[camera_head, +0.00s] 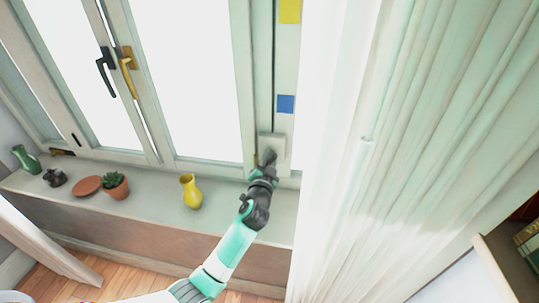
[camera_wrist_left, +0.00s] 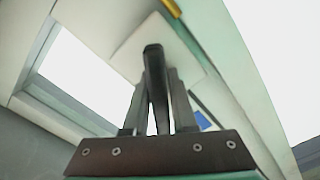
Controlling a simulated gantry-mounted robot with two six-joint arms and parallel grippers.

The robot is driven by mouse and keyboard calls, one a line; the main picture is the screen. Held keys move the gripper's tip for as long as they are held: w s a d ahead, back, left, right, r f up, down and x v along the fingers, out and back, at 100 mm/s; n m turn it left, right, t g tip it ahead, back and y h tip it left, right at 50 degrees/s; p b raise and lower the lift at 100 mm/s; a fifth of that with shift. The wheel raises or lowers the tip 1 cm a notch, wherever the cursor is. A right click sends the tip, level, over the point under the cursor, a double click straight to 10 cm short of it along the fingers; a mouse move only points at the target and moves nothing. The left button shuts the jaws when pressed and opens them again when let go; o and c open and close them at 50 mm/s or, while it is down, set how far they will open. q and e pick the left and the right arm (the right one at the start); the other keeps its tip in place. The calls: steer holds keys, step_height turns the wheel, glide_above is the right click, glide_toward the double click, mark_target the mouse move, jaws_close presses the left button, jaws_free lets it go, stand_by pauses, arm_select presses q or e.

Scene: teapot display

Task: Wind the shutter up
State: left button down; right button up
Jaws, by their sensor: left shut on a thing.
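A pale square plate (camera_head: 278,143) sits low on the window frame, right of the window panes. It also shows in the left wrist view (camera_wrist_left: 185,48), behind my fingers. My left gripper (camera_head: 267,158) is at this plate. In the left wrist view, my left gripper (camera_wrist_left: 157,100) is shut on a dark upright piece (camera_wrist_left: 153,62) in front of the plate, which looks like the winder's handle. The panes (camera_head: 190,75) are bright white, and I cannot make out a shutter in them. My right gripper is not in view.
A yellow vase (camera_head: 190,192) stands on the sill left of my left arm. Further left are a potted succulent (camera_head: 114,184), a brown dish (camera_head: 88,186), a dark pot (camera_head: 54,177) and a green vase (camera_head: 25,158). A pale curtain (camera_head: 420,140) hangs close on the right.

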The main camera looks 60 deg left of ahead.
arm_select(q)
steer(key=shift+m+p, duration=0.45)
steer(key=shift+m, duration=1.15)
steer(key=c, duration=0.7)
jaws_free()
steer(key=shift+c, duration=0.2)
steer(key=p+v, duration=0.1)
steer(key=v, duration=1)
steer(key=shift+s+d+p, duration=0.2)
steer(key=shift+d+p, duration=0.05)
steer(key=shift+p, duration=0.15)
